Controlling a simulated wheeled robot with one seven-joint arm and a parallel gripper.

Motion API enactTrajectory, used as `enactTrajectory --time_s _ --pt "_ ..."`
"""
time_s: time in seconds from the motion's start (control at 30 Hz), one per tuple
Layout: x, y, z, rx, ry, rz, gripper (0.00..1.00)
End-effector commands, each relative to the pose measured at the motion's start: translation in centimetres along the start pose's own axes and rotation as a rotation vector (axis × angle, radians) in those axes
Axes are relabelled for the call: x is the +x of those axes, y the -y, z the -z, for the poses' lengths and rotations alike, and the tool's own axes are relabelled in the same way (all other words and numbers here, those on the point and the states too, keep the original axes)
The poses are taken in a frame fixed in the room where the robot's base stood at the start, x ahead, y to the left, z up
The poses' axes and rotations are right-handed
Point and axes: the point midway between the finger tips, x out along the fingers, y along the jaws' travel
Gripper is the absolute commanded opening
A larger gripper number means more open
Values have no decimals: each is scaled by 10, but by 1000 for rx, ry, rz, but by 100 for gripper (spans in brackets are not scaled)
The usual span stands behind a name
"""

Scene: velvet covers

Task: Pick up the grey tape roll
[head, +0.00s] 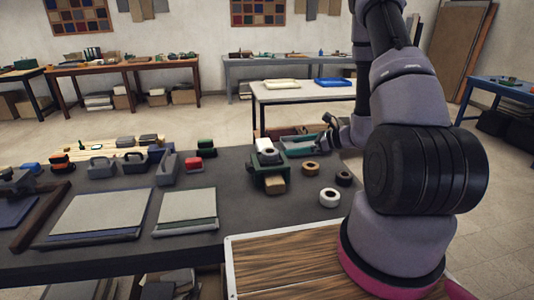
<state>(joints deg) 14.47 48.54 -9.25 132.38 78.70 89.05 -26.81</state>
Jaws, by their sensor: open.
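Three tape rolls lie near the right end of the dark work table in the head view: a pale, whitish-grey roll (329,197) nearest me, a dark grey or black roll (343,178) just behind it to the right, and a tan roll (310,168) behind to the left. I cannot tell for sure which is the grey one. My gripper (329,122) is open and small in view, beyond the rolls and apart from them, near the table's far right edge. My arm partly hides it.
A green holder (270,180) with a whitish roll on top stands left of the rolls. A wood-topped surface (290,266) lies in front. A white table (305,95) stands beyond.

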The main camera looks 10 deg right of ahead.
Motion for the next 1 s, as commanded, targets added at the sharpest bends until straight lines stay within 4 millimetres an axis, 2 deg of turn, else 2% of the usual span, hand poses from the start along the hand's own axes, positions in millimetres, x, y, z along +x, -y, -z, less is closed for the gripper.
enactTrajectory --time_s 0.03,0.07,0.2,0.4,0.67,0.9,1.0 --pt "0 3 13 27 -5 22 100" --pt "1 5 18 37 -7 33 100" --pt "8 8 28 58 -9 55 100" --pt "40 10 28 57 -10 53 100" --pt "63 11 27 56 -9 54 100" --pt "98 14 25 55 -9 52 100" --pt "107 15 25 57 -9 54 100"
